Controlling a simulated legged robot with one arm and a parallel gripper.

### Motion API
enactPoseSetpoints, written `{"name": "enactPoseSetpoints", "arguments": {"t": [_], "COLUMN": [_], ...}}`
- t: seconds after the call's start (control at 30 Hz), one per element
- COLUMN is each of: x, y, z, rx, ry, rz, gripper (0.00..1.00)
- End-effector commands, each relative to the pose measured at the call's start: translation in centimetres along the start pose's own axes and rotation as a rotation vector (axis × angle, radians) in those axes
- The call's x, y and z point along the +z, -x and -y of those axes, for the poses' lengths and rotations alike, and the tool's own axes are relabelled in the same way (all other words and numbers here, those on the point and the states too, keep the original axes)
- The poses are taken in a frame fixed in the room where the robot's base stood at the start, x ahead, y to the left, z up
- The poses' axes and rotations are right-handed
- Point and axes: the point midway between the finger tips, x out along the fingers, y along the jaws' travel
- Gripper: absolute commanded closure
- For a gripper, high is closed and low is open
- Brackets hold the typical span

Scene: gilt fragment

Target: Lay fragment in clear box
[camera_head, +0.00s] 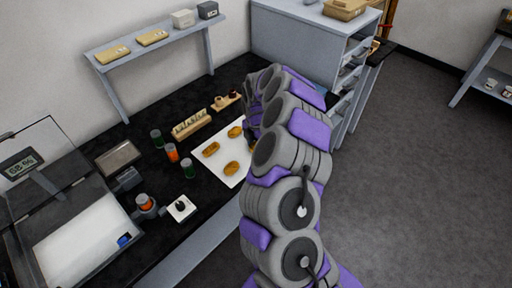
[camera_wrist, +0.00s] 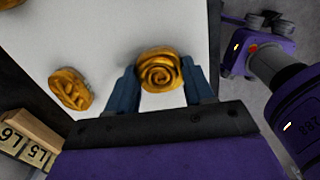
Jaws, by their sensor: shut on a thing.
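In the wrist view my gripper (camera_wrist: 161,88) is shut on a round gold fragment (camera_wrist: 160,66) with a spiral relief, one blue finger on each side. The fragment is over the white mat (camera_wrist: 110,30); I cannot tell whether it touches it. A second gold fragment (camera_wrist: 70,90) lies on the mat to the left. In the head view several gold fragments (camera_head: 231,168) lie on the white mat (camera_head: 214,168), and my arm hides most of the gripper. A clear-walled box (camera_head: 45,140) with a white floor (camera_head: 82,245) stands at the lower left, apparently open.
A small display (camera_head: 20,164) and a blue item (camera_head: 124,240) are at the box. A grey cabinet (camera_head: 300,38) stands behind my arm.

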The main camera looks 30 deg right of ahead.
Motion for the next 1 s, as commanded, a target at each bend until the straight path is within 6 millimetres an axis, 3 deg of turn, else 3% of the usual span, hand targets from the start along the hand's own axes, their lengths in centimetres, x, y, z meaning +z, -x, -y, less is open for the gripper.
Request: {"name": "enactPoseSetpoints", "arguments": {"t": [0.17, 0.47, 0.77, 1.0], "x": [0.0, 0.0, 0.1, -1.2], "y": [0.0, 0.5, 4.0, 4.0], "z": [0.0, 0.0, 0.0, 2.2], "rx": [0.000, 0.000, -0.001, 0.000], "ry": [0.000, -0.001, -0.001, 0.001], "rz": [0.000, 0.000, 0.002, 0.000], "gripper": [0.82, 0.82, 0.82, 0.82]}}
